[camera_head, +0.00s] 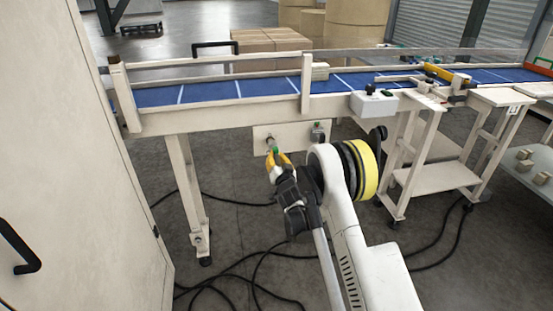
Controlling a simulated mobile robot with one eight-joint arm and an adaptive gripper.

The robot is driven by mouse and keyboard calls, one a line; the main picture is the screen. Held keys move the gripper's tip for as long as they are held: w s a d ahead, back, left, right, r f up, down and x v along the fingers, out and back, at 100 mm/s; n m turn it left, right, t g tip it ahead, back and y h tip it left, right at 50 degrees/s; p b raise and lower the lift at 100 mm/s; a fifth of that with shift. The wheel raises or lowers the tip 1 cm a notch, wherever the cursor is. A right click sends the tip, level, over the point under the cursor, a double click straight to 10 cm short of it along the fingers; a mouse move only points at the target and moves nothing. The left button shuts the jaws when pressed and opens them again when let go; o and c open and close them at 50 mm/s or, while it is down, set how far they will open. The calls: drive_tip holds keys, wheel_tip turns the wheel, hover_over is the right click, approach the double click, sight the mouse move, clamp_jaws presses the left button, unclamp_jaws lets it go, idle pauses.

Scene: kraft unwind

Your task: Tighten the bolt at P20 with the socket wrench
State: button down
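A pale plate (292,136) hangs below the conveyor's near side rail. My gripper (279,158), with yellow fingertips, is in front of the plate's left part. Its fingers close around a small grey-and-green tool (272,146), which looks like the socket wrench. The tool's grey end points at the plate's left side. The bolt at P20 is not seen apart from the tool, and I cannot tell whether the socket is seated on it. No P20 label is legible.
The blue conveyor belt (215,91) runs across above the plate. A grey fitting with a green part (317,131) is at the plate's right. A leg (188,190) stands left, a cabinet (75,150) at far left. Black cables (262,262) lie on the floor.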

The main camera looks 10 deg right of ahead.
drive_tip(key=shift+w+r, duration=0.15)
drive_tip(key=shift+w, duration=0.7)
drive_tip(key=m, duration=0.2)
drive_tip(key=shift+w+f+m, duration=0.2)
drive_tip(key=shift+w+m, duration=0.1)
drive_tip(key=shift+w, duration=0.05)
drive_tip(key=m, duration=1.3)
drive_tip(key=shift+w, duration=0.1)
drive_tip(key=m, duration=0.5)
drive_tip(key=shift+w, duration=0.1)
drive_tip(key=shift+s, duration=2.55)
